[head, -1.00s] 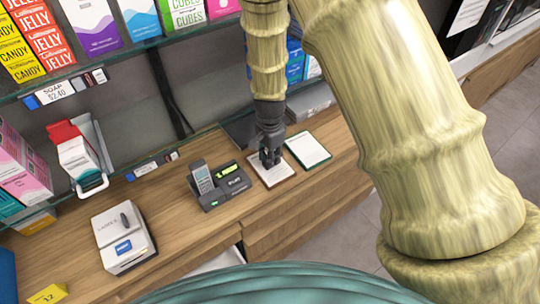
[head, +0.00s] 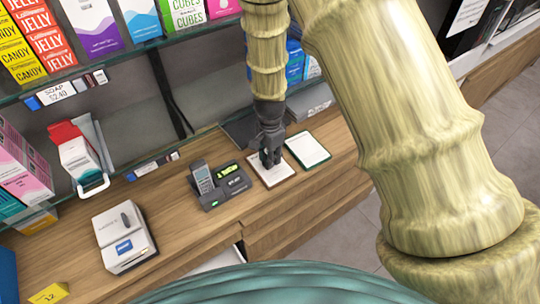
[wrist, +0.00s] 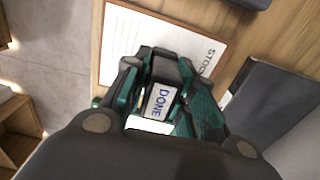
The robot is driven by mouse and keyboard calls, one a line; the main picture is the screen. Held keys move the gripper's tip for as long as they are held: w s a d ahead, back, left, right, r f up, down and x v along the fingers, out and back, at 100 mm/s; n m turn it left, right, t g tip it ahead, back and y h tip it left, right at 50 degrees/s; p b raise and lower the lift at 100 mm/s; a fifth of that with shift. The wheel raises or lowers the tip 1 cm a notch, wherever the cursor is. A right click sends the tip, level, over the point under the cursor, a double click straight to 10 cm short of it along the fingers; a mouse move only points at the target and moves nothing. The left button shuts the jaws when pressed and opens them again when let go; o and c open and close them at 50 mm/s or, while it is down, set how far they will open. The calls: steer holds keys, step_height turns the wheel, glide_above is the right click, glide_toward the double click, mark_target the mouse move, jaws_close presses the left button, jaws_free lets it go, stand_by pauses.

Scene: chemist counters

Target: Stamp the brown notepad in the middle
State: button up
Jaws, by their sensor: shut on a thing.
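The brown-edged notepad (head: 278,177) lies on the wooden counter, between the phone dock and a green-edged notepad (head: 308,150). My gripper (head: 268,158) points down over its page, hiding part of it. In the wrist view my gripper (wrist: 160,105) is shut on a stamp (wrist: 160,101) whose label reads DONE. The brown-edged page (wrist: 135,40) shows behind the fingers, with the letters STOC visible at its edge. The stamp's underside is hidden, and I cannot tell whether it touches the page.
A phone dock (head: 232,186) with a handset stands left of the brown notepad. A white box-like device (head: 122,238) stands further left. A glass shelf with boxes (head: 100,25) hangs above the counter. Bare wood lies in front of the notepads.

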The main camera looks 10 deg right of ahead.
steer(key=shift+s, duration=0.1)
stand_by(0.5)
steer(key=shift+r+p, duration=2.75)
steer(key=shift+r, duration=0.75)
